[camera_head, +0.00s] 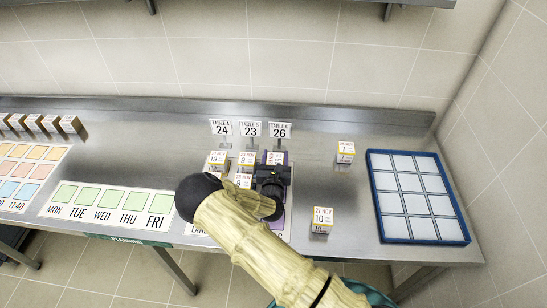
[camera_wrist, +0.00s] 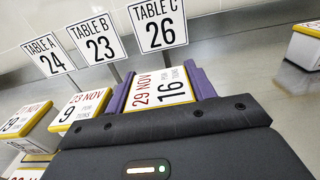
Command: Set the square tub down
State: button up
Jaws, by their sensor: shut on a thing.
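My gripper (camera_head: 272,165) is shut on a white square tub with a yellow rim, its label reading 29 NOV and 16. In the wrist view the tub (camera_wrist: 161,88) sits between my purple fingers (camera_wrist: 160,80). It is in front of the sign TABLE C 26 (camera_wrist: 158,24), which also shows in the head view (camera_head: 280,130). My dark gripper body hides the tub's near side and base, so I cannot tell whether it touches the counter.
Left of my gripper stand tubs marked 9 (camera_wrist: 82,107) and 19 (camera_wrist: 25,120), before signs TABLE B 23 (camera_wrist: 97,39) and TABLE A 24 (camera_wrist: 50,57). To the right are tubs marked 7 (camera_head: 345,152) and 10 (camera_head: 322,219), and a blue-rimmed tray (camera_head: 380,200).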

jog(key=shift+w+d+f, duration=0.1)
jog(key=shift+w+d, duration=0.05)
jog(key=shift+d, duration=0.45)
jog(key=shift+a+f, duration=0.25)
jog(key=shift+f, duration=0.25)
jog(key=o, duration=1)
jog(key=shift+c, duration=0.2)
jog(key=shift+o, duration=0.9)
jog(key=shift+w, duration=0.1)
jog(key=shift+a, duration=0.15)
jog(key=shift+s+d+b, duration=0.25)
jog(key=shift+s+b, duration=0.1)
jog(key=shift+s, duration=0.2)
jog(key=s+b, duration=0.1)
jog(key=s, duration=0.4)
jog(key=s+b, duration=0.1)
jog(key=s, duration=0.5)
jog(key=s+a, duration=0.1)
jog(key=s, duration=0.4)
jog(key=shift+s+b, duration=0.2)
jog(key=shift+b, duration=0.2)
